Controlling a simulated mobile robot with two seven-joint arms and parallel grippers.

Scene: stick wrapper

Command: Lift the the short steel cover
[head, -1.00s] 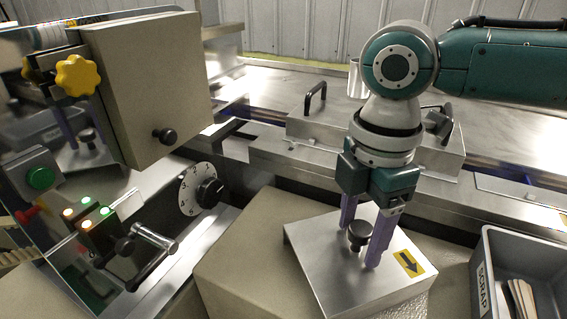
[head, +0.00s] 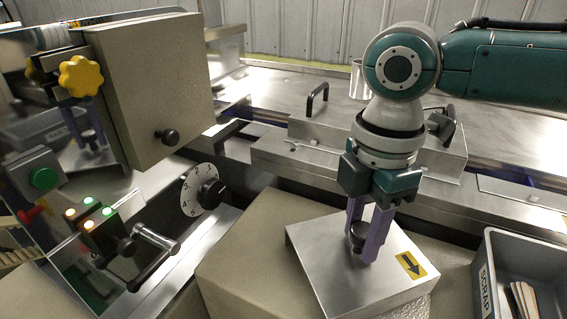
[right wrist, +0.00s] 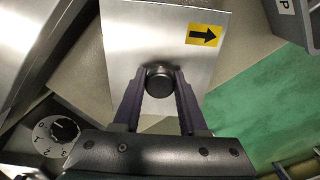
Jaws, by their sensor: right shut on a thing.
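The short steel cover (head: 330,274) is a flat steel plate with a black knob and a yellow arrow label (head: 411,265). It rests on a beige housing in the head view. It also shows in the right wrist view (right wrist: 125,40), with its black knob (right wrist: 159,82) between the fingertips. My right gripper (head: 364,250) reaches down from above, its purple fingers shut on the knob from both sides. My left gripper is not in view.
A grey scrap bin (head: 482,250) with thin sticks stands right of the cover. A dial (head: 205,190), a crank handle (head: 150,252) and a beige box with a knob (head: 160,90) are on the left. A longer steel cover with black handles (head: 320,130) lies behind.

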